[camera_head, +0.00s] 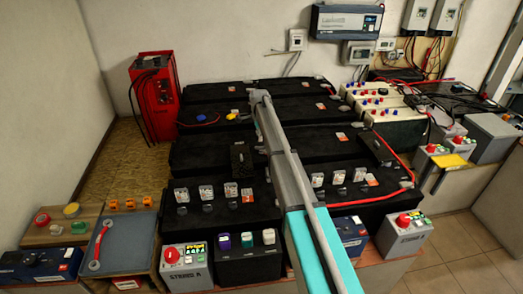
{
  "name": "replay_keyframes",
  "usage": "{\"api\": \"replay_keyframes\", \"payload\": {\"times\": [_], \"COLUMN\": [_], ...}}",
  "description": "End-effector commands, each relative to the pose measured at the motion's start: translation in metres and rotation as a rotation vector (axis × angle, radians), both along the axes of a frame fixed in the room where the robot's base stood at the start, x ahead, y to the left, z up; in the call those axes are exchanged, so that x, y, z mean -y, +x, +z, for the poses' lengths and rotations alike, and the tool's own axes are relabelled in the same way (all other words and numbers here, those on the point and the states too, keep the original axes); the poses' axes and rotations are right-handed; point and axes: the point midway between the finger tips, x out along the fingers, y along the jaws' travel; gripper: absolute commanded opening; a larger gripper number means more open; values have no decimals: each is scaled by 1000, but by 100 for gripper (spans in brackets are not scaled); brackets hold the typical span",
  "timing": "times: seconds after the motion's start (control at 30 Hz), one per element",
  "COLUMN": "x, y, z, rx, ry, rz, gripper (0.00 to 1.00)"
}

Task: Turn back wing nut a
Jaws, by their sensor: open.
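I cannot make out wing nut a for certain. Small pale and dark fittings stand in a row on the front black battery bank, such as one at the left (206,193) and one at the right (338,178). They are too small to tell which, if any, is a wing nut. My teal and grey arm reaches from the lower right up over the middle of the bank and hides part of it. My gripper does not show clearly at the arm's far end.
A grey box marked with an A (187,266) has a red knob at the front. A red unit (155,95) stands at the back left, and a red cable (402,165) runs along the right.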

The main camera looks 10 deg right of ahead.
Motion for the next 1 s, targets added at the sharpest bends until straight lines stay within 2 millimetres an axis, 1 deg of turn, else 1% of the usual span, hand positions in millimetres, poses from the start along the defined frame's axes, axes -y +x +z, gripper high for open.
{"api": "replay_keyframes", "payload": {"times": [0.03,0.6,0.8,1.0], "x": [0,-1,-1,-2], "y": [0,0,0,0], "z": [-8,-51,-59,-62], "rx": [0,0,0,0], "ry": [0,0,0,0], "rz": [0,1,1,2], "gripper": [51,51,51,51]}}
